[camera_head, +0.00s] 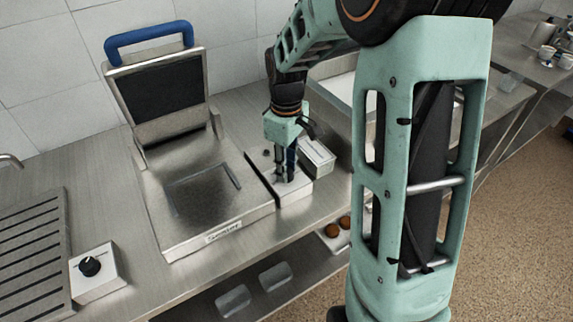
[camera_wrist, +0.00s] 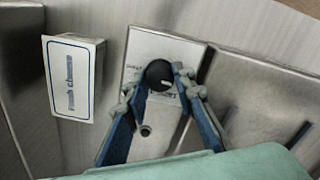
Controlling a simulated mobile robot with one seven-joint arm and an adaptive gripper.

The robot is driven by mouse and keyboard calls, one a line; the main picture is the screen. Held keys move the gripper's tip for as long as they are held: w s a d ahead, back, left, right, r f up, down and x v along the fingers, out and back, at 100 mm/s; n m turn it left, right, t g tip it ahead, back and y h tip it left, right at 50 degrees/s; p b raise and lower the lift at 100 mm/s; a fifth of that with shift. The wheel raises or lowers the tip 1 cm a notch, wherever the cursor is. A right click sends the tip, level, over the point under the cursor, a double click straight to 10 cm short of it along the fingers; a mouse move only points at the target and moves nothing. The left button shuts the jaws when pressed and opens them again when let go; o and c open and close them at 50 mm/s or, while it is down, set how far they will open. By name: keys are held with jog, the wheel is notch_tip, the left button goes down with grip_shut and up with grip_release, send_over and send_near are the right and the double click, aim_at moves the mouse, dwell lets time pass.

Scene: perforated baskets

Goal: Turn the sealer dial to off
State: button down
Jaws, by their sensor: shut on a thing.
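The sealer dial (camera_wrist: 158,74) is a round black knob on a pale metal control panel (camera_wrist: 148,46) in the wrist view. My gripper (camera_wrist: 159,84) points down at the panel, and its two blue-lined fingers are closed on the knob from both sides. Small printing beside the knob is too blurred to read, so the dial's setting cannot be told. In the head view my gripper (camera_head: 284,180) is down on the same panel (camera_head: 296,192), right of the press, and the knob is hidden by the fingers.
A steel press (camera_head: 170,205) with a blue handle (camera_head: 148,37) stands open left of the panel. A small labelled box (camera_head: 317,157) lies close to my gripper's right. Another black dial (camera_head: 90,266) sits on a white box at front left. A ridged plate (camera_head: 30,262) lies far left.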

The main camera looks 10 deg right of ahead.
jog(key=shift+n, duration=0.7)
jog(key=c, duration=1.6)
grip_release()
notch_tip(320, 180, up, 12)
